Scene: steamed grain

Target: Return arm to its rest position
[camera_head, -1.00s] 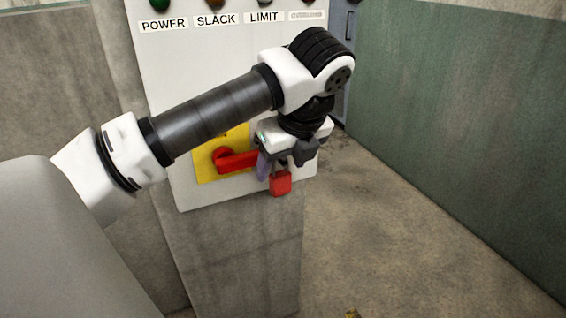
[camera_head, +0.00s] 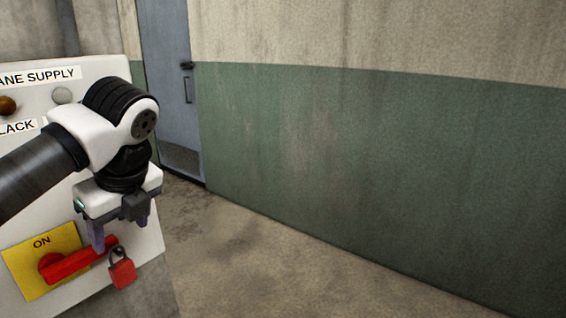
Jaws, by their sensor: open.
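My gripper (camera_head: 121,238) points down in front of the white control panel, at the left of the view. Its fingers are apart, just above a red padlock (camera_head: 122,273). The padlock hangs at the right end of a red switch handle (camera_head: 75,263). The handle lies roughly level on a yellow plate (camera_head: 22,272) marked ON. I see nothing held between the fingers; whether a finger touches the handle or the padlock shackle I cannot tell. My arm comes in from the left edge and bends down at the wrist.
The panel (camera_head: 150,238) carries labels and indicator lamps, partly cut off at the left. A blue-grey door (camera_head: 165,70) stands behind it. A green and beige wall (camera_head: 380,170) runs along the right. The concrete floor (camera_head: 240,275) between panel and wall is clear.

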